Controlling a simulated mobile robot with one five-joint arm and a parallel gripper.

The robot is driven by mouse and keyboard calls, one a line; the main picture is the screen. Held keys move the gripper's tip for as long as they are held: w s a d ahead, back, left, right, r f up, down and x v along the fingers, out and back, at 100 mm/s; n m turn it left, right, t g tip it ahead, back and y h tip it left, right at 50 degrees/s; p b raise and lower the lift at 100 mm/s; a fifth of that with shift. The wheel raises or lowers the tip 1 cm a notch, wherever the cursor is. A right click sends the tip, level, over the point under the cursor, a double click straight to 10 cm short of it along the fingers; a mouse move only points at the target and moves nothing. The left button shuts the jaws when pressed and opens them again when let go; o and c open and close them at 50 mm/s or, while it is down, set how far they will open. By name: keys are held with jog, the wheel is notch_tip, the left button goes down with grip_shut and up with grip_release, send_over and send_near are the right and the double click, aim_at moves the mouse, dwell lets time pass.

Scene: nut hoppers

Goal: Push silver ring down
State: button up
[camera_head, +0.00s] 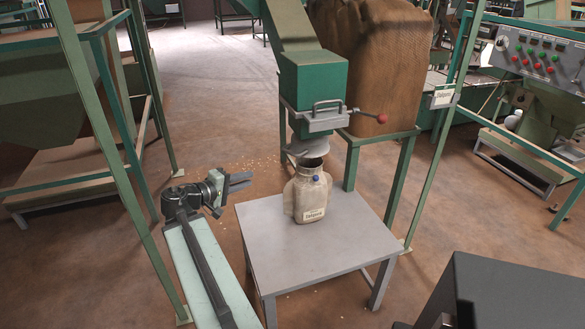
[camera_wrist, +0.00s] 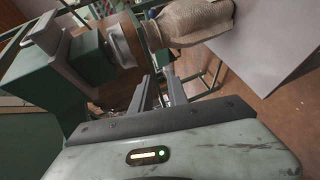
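The silver ring (camera_head: 308,147) is a pale grey collar around the spout under the green hopper (camera_head: 312,85). It sits above the dark open neck of a tan sack (camera_head: 312,198), apart from it. The sack stands upright on a grey table (camera_head: 270,255). My gripper (camera_head: 241,182) is left of the sack, pointing right, lower than the ring and clear of both. In the wrist view the picture is turned sideways: the ring (camera_wrist: 123,45) lies beyond and left of my gripper (camera_wrist: 158,76), with the sack (camera_wrist: 195,22) to the right. The fingers are apart and empty.
A lever with a red knob (camera_head: 381,118) and a grey handle (camera_head: 327,108) stick out from the hopper. A large brown sack (camera_head: 375,60) stands behind it. Green posts (camera_head: 105,150) stand left and right. A dark box (camera_head: 500,295) fills the lower right.

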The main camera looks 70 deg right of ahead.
aim_at(291, 153)
jog(key=s+d+r+g, duration=0.1)
jog(key=s+d, duration=0.2)
jog(key=d, duration=0.1)
jog(key=s+d+r+g+h, duration=0.1)
jog(key=s+d+r, duration=0.1)
jog(key=s+d, duration=0.2)
jog(key=s+d+r+g+h, duration=0.1)
jog(key=s+d+r, duration=0.1)
jog(key=s+d, duration=0.2)
jog(key=shift+s+d, duration=0.15)
grip_shut()
dwell(1.1)
